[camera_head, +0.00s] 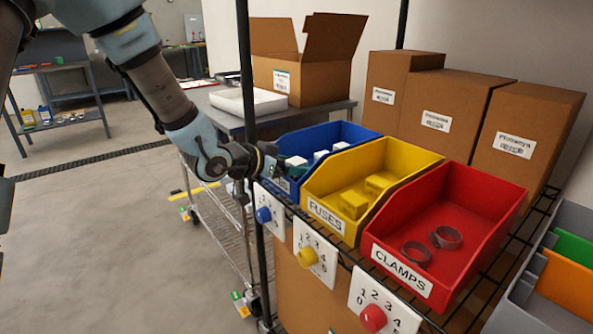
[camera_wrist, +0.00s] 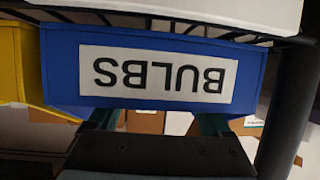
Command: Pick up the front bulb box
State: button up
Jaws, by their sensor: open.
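The blue bin (camera_head: 342,131) marked BULBS holds several small white-topped bulb boxes. The front bulb box (camera_head: 296,162) sits at the bin's near left end, partly hidden by the bin's front and my gripper. My gripper (camera_head: 274,163) is at the front left of the blue bin, close to its front wall. In the wrist view, the blue bin's front (camera_wrist: 258,75) with its upside-down label fills the upper middle. The two fingers of my gripper (camera_wrist: 155,120) are apart there, with nothing seen between them. No bulb box shows in that view.
A yellow FUSES bin (camera_head: 400,160) and a red CLAMPS bin (camera_head: 480,205) stand to the right on the wire shelf. A dark post (camera_head: 247,80) rises close beside my gripper. Cardboard boxes (camera_head: 440,100) stand behind the bins. Dial cards (camera_head: 315,250) hang along the shelf's front.

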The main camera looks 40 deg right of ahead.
jog(key=shift+c, duration=0.2)
grip_shut()
dwell(0.4)
